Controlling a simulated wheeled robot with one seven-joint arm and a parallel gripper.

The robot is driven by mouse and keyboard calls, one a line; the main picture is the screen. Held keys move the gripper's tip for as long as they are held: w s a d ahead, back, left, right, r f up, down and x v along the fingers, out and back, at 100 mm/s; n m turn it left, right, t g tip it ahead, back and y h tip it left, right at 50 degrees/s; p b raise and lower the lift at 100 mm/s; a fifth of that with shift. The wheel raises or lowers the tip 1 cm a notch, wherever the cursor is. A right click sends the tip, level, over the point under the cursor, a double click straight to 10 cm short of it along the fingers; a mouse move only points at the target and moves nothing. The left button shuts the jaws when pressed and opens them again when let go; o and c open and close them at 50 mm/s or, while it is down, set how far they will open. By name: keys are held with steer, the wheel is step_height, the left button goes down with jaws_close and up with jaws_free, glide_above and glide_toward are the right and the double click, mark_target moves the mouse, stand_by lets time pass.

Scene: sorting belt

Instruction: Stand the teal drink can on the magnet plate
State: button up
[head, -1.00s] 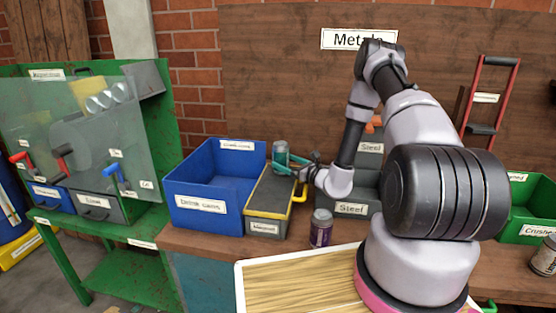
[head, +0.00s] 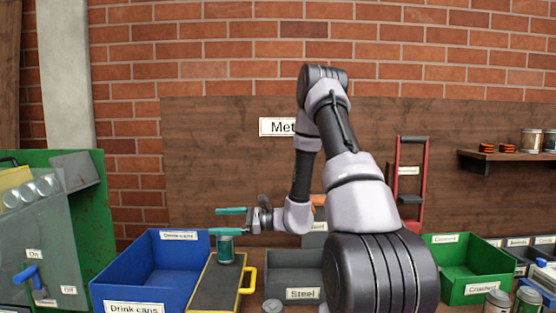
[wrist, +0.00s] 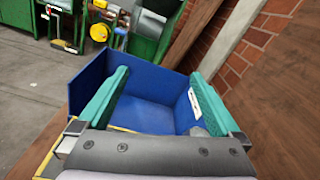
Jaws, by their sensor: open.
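The teal drink can (head: 226,253) stands upright on the dark top of the magnet plate (head: 214,288), a box with a yellow handle. My gripper (head: 229,221) is open, with its teal fingers spread above and around the level of the can's top. In the head view the lower finger hides part of the can's top. In the wrist view my gripper (wrist: 155,105) is empty, with only the blue bin between its fingers. The can does not show there. A yellow-edged piece of the plate shows at the lower left.
The blue drink cans bin (head: 112,290) stands left of the plate, and a grey steel bin (head: 301,294) stands right of it. A can top (head: 272,306) shows at the bottom edge. A green bin (head: 468,290) and several cans are further right.

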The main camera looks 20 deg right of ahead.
steer(key=s+a+r+n+g+h, duration=0.2)
steer(key=s+r+n+g+h, duration=0.45)
steer(key=s+r+n, duration=0.6)
steer(key=s+d+r+n+t+h, duration=0.2)
steer(key=s+d+r+t+h, duration=0.4)
steer(key=s+d+r, duration=0.4)
steer(key=s+h, duration=0.1)
steer(key=s, duration=0.1)
steer(key=shift+s+r+n, duration=0.35)
steer(key=shift+s, duration=0.05)
steer(key=shift+d+t+h, duration=0.1)
steer(key=shift+t+h, duration=0.15)
